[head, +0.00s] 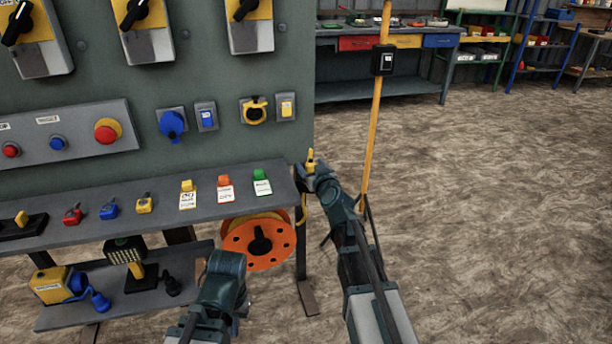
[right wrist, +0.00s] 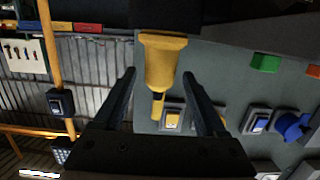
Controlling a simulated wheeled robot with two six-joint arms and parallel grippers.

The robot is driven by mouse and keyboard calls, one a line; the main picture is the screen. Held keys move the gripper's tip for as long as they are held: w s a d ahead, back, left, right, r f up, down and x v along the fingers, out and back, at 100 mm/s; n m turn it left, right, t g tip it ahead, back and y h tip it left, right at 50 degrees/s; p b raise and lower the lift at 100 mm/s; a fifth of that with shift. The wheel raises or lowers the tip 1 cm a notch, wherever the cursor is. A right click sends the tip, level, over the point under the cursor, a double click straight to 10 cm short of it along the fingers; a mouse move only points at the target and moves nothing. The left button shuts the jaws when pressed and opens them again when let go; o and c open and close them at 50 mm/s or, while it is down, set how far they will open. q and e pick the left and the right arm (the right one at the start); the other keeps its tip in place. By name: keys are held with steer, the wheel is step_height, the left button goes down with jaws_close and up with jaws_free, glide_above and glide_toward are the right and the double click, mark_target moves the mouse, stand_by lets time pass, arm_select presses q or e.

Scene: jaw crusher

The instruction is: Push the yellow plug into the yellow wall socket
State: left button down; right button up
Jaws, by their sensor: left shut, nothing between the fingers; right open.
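The yellow plug (head: 311,160) stands at the right end of the grey shelf. In the right wrist view the yellow plug (right wrist: 163,62) is between the spread fingers of my right gripper (right wrist: 160,78), with a gap on each side. Its wide end meets a dark block. My right gripper (head: 309,172) is open around it. The yellow wall socket (head: 255,110), with a yellow ring around a dark opening, is on the panel up and left of the plug. In the right wrist view it is mostly hidden by a finger. My left gripper (head: 227,262) is shut and empty, below the shelf front.
A yellow switch (head: 286,107) is right of the socket; a blue socket (head: 172,124) and blue switch (head: 206,116) are left of it. Small coloured tags and plugs line the shelf (head: 100,225). An orange reel (head: 259,243) hangs below. A yellow post (head: 376,115) stands to the right.

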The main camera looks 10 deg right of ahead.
steer(key=shift+w, duration=0.6)
steer(key=shift+s+d, duration=0.1)
steer(key=shift+c, duration=0.5)
jaws_close()
